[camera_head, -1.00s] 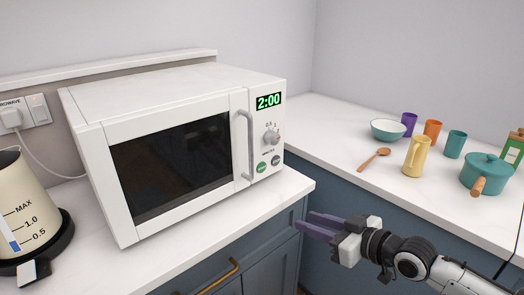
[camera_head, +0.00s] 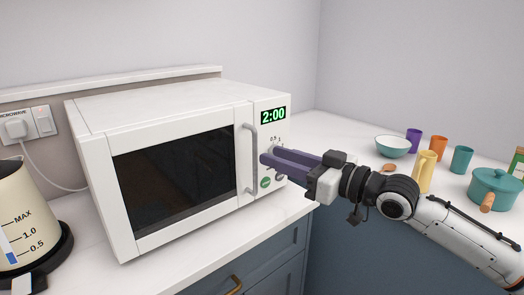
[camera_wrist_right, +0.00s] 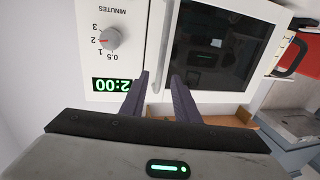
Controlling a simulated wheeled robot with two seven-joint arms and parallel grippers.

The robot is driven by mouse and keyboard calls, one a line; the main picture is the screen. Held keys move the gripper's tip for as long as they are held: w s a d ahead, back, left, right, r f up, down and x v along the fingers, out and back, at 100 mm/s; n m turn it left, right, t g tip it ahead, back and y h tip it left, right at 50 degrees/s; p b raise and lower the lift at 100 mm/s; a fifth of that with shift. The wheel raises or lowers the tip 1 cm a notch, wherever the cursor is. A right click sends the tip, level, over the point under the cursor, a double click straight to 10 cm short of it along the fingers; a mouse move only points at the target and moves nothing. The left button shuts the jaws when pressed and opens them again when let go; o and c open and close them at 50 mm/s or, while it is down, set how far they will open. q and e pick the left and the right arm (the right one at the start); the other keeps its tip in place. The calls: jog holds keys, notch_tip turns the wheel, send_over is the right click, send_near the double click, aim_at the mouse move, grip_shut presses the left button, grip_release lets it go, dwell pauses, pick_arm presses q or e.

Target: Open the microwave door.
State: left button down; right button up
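The white microwave (camera_head: 170,104) stands on the counter with its door (camera_head: 175,178) closed. Its vertical grey handle (camera_head: 250,170) is on the door's right edge, beside the control panel. My right gripper (camera_head: 270,157) reaches in from the right, its purple fingertips just right of the handle and covering part of the panel. In the right wrist view the two fingers (camera_wrist_right: 161,85) are apart with nothing held between them, pointing at the strip between dial (camera_wrist_right: 110,39) and door window. Contact with the handle cannot be told.
A cream kettle (camera_head: 22,215) stands left of the microwave, near a plugged wall socket (camera_head: 28,125). Blue cabinets (camera_head: 270,268) lie below.

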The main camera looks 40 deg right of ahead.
jog(key=shift+p+x, duration=0.35)
jog(key=shift+x, duration=2.15)
grip_shut()
